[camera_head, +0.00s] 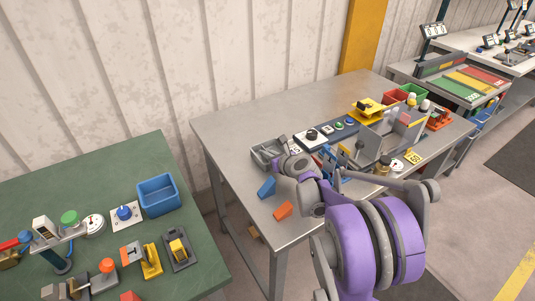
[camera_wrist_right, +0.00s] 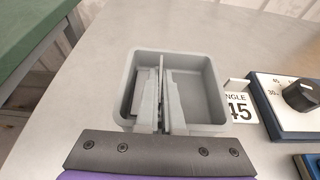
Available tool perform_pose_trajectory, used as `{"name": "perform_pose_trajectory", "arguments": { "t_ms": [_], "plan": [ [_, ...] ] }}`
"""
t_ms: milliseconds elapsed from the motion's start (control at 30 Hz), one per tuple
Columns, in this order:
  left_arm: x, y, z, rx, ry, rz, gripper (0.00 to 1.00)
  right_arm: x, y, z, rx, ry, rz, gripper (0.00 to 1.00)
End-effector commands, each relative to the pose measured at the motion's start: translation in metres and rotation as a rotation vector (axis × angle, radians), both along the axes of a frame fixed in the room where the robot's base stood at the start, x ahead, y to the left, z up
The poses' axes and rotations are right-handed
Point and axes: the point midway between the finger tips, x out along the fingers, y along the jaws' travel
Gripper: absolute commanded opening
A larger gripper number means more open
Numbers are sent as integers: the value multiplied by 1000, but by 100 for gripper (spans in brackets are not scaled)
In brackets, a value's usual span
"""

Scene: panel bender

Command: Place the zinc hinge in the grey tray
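The grey tray (camera_head: 258,161) stands at the left part of the metal table. In the right wrist view the tray (camera_wrist_right: 213,88) sits straight below my right gripper (camera_wrist_right: 162,92). The fingers point down into the tray near its middle, close together with a thin gap or thin edge between them. A flat grey piece (camera_wrist_right: 146,92), perhaps the zinc hinge, shows left of the fingers with a dark shadow under it. I cannot tell whether it is held or lies on the tray floor. In the head view my right gripper (camera_head: 279,145) is at the tray, partly hidden by its own wrist.
A blue block (camera_head: 266,187) and an orange block (camera_head: 283,210) lie near the front edge. A green table (camera_head: 100,185) with a blue bin (camera_head: 158,194) stands at left.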

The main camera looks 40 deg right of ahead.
Motion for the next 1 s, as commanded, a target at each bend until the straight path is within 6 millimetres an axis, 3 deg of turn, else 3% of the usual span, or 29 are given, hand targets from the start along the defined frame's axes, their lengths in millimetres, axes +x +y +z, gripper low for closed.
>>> {"name": "perform_pose_trajectory", "arguments": {
  "t_ms": [100, 300, 667, 1000],
  "plan": [
    [0, 0, -3, 0, 1, 0, 0, 0, 0, -4, 0, 0, 0, 0],
    [0, 0, -3, 0, 1, 0, 0, 0, 0, -3, 0, 0, 0, 34],
    [0, 0, 2, 0, -1, 0, 0, 0, 0, 3, 0, 0, 0, 34],
    [0, 0, 5, 0, -1, 0, 0, -61, 6, 26, 0, 0, -3, 34]
  ]
}}
